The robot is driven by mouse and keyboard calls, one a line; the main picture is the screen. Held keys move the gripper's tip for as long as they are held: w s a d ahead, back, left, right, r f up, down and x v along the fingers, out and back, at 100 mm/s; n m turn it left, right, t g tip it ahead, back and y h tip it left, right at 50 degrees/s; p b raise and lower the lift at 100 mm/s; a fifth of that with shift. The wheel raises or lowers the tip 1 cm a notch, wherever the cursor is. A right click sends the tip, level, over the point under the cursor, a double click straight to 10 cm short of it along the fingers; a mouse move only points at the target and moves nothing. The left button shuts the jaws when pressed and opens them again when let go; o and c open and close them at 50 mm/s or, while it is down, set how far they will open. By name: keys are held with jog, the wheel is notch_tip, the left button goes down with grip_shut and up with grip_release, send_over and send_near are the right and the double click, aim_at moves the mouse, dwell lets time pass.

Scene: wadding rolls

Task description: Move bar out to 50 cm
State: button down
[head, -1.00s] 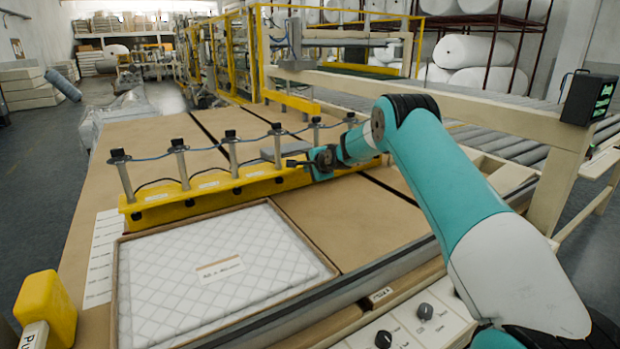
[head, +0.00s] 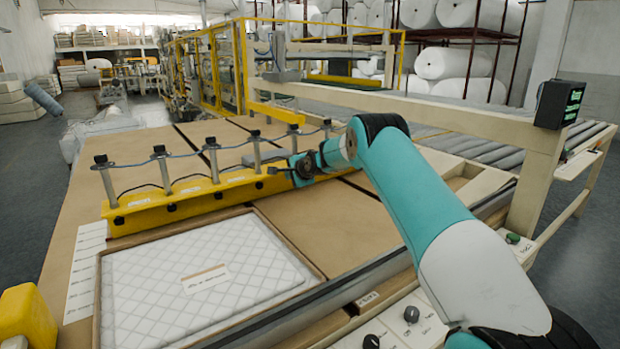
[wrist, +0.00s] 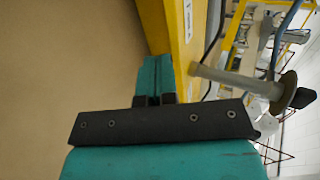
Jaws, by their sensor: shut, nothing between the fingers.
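The yellow bar (head: 180,205) lies across the brown table, behind the quilted white panel (head: 205,275). It carries several grey posts with black caps, joined by a thin cable. My gripper (head: 275,170) is at the bar's right part, its tip pointing left. In the wrist view, my gripper (wrist: 155,75) has its teal fingers together and empty, beside the yellow bar (wrist: 180,35). I cannot tell whether they touch it. A strip of white labels (head: 86,265) runs along the table's left side; its print is too small to read.
A yellow block (head: 28,315) stands at the front left. A control panel with black knobs (head: 411,314) is at the front right. A cream beam (head: 450,118) with a dark display box (head: 558,103) stands right of the table. Bare brown board (head: 325,225) lies right of the panel.

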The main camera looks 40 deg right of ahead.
jog(key=s+f+b+v, duration=0.1)
jog(key=b+v, duration=0.1)
jog(key=v, duration=1)
jog(key=s+a+r+n+g+y, duration=0.2)
jog(key=s+a+n, duration=0.35)
jog(key=a, duration=0.45)
jog(key=s+a+r+n+g+y+p, duration=0.1)
jog(key=s+a+r+n+g, duration=0.2)
jog(key=s+a, duration=0.5)
jog(key=s+a+r+n+g+y, duration=0.15)
jog(key=s+a+n, duration=0.35)
jog(key=a, duration=0.6)
jog(key=s+a+n+g, duration=0.2)
jog(key=s+n, duration=0.4)
jog(key=s, duration=0.7)
jog(key=s+a+n+g, duration=0.3)
jog(key=s+n, duration=0.3)
jog(key=s, duration=0.7)
jog(key=shift+a+p, duration=0.45)
jog(key=shift+a, duration=0.45)
